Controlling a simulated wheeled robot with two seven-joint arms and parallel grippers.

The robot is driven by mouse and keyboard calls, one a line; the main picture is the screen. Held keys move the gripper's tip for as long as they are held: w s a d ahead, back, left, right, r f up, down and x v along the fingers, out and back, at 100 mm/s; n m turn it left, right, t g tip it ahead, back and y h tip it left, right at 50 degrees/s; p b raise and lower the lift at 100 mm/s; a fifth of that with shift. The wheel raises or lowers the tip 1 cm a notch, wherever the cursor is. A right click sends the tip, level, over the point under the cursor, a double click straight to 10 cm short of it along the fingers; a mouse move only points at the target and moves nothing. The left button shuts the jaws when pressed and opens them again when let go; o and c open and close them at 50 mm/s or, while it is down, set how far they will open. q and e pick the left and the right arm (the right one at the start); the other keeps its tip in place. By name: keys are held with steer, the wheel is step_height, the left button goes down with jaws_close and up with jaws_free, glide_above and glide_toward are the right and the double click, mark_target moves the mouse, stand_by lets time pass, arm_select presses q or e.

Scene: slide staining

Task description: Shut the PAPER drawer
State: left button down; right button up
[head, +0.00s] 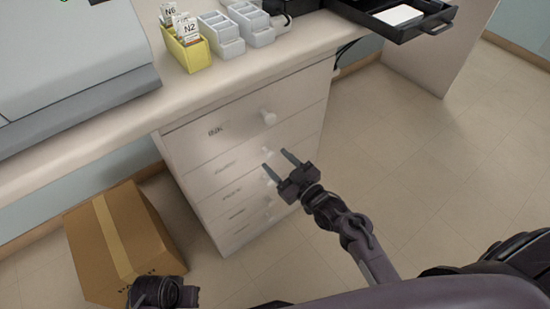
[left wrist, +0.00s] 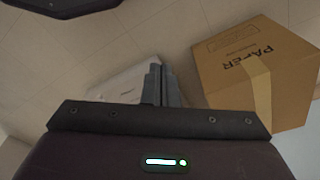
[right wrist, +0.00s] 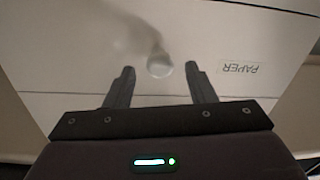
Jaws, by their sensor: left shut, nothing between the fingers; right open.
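The PAPER drawer front (right wrist: 85,65) fills much of the right wrist view, with its label upside down at right. Its round white knob (right wrist: 159,67) lies between and just beyond my right fingertips. My right gripper (right wrist: 160,82) is open with nothing held. In the head view the right gripper (head: 275,161) is in front of the white drawer stack (head: 195,155), near its upper-middle knobs. The fronts there look about flush; a small gap cannot be told. My left gripper (left wrist: 163,85) is shut and empty, low near the cardboard box.
A cardboard box (head: 140,240) marked PAPER stands on the floor left of the drawers. The counter above holds a yellow slide rack (head: 188,55), pale racks (head: 225,45), a grey machine (head: 70,50) and a black tray (head: 428,25) overhanging the edge. The floor at right is clear.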

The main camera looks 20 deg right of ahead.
arm_select(q)
step_height(320, 180, down, 3)
steer(key=shift+a+r, duration=0.1)
steer(key=shift+a, duration=0.05)
arm_select(e)
steer(key=v, duration=0.6)
